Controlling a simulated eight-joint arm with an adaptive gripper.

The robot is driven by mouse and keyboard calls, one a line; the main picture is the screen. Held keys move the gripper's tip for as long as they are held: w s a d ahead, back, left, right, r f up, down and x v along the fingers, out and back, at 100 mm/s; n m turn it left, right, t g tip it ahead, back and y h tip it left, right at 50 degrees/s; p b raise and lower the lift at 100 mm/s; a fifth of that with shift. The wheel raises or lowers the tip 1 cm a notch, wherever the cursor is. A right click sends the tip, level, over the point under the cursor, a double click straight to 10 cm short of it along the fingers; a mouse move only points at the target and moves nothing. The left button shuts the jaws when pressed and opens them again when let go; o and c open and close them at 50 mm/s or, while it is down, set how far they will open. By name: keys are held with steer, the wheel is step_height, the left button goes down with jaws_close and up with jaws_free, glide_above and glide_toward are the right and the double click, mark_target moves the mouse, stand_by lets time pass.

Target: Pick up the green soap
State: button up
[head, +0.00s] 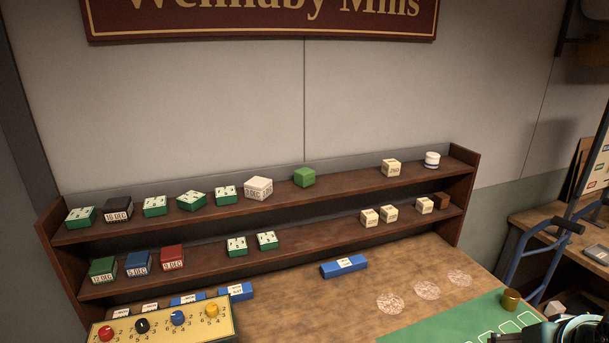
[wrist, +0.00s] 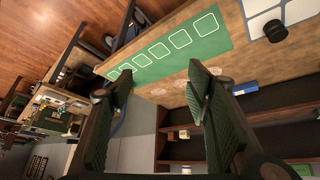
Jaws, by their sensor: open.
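Part of my arm shows at the head view's bottom right corner.
A yellow panel with knobs (head: 161,328) and a blue box (head: 343,267) are below. A brass cup (head: 511,299) stands on the green mat (head: 440,328).

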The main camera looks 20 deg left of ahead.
steer(key=w+a+r+n+g+p, duration=0.2)
steer(key=w+a+r+n+p, duration=0.15)
steer(key=w+a+r, duration=0.8)
step_height(320, 180, up, 10)
steer(key=n+g+p, duration=0.4)
steer(key=n+p, duration=0.5)
steer(key=p, duration=0.4)
glide_above(307, 172)
steer(key=shift+w+d+r, duration=0.1)
steer(key=shift+w+d, duration=0.05)
steer(key=shift+d, duration=0.25)
steer(key=shift+a, duration=0.5)
steer(key=shift+f, duration=1.45)
